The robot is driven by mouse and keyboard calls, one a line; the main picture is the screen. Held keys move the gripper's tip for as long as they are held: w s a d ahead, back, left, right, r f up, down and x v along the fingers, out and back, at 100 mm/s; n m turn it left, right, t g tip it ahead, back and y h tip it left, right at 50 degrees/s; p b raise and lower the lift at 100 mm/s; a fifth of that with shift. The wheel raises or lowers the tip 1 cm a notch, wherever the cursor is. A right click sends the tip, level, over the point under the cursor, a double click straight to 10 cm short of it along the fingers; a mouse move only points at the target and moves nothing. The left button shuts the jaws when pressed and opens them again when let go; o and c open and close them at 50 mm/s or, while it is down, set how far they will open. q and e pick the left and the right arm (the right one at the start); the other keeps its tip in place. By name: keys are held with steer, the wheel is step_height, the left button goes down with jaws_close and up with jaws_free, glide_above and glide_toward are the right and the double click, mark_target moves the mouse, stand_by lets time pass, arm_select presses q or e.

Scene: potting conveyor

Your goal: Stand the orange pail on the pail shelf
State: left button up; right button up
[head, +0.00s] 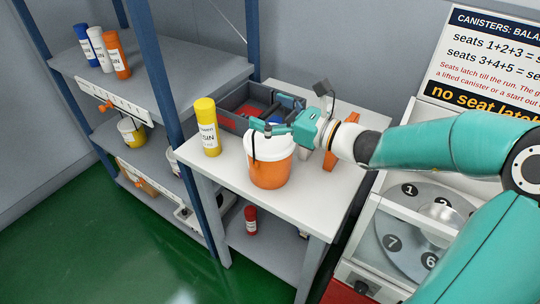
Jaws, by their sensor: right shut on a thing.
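The orange pail (270,173), with a white upper band and a dark handle, is upright at the front of the white table (225,165). I cannot tell whether its base touches the tabletop. My right gripper (264,128) is shut at the top of the pail, by its handle; the exact grip is hard to see. A rack on the left has a middle shelf (108,134) with a yellow and white pail (131,132) on it; which shelf is the pail shelf is not readable. My left gripper is not in view.
A yellow canister (207,128) stands left of the orange pail. A grey divided bin (236,99) is behind it. A blue rack post (165,85) stands between table and shelves. Several canisters (117,55) stand on the top shelf. A numbered carousel (400,225) is at right.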

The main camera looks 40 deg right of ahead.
steer(key=shift+c, duration=1.2)
steer(key=shift+r, duration=0.15)
steer(key=shift+c, duration=1.1)
steer(key=shift+r, duration=0.1)
